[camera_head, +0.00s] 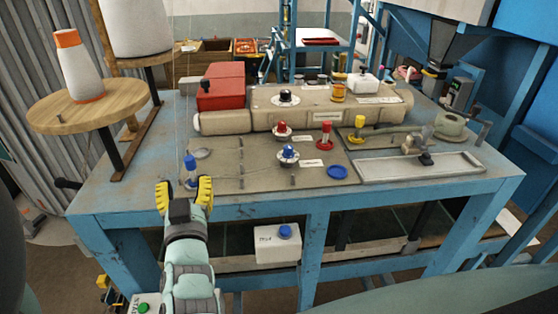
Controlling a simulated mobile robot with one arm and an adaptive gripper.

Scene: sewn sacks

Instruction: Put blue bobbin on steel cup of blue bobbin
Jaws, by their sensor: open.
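A blue bobbin (191,171), a small upright spool, stands near the front left of the blue table. My gripper (185,184), with yellow ribbed fingers, is open just in front of it. A steel cup with a blue centre (288,155) sits on the grey plate to the right. It looks like the blue bobbin's cup, but its label is not readable.
A similar cup with a red centre (282,131) is behind. A red bobbin (326,136), yellow bobbin (360,126) and blue disc (337,172) are to the right. The beige machine (240,117) blocks the back. Bare plate (236,172) lies between bobbin and blue-centred cup.

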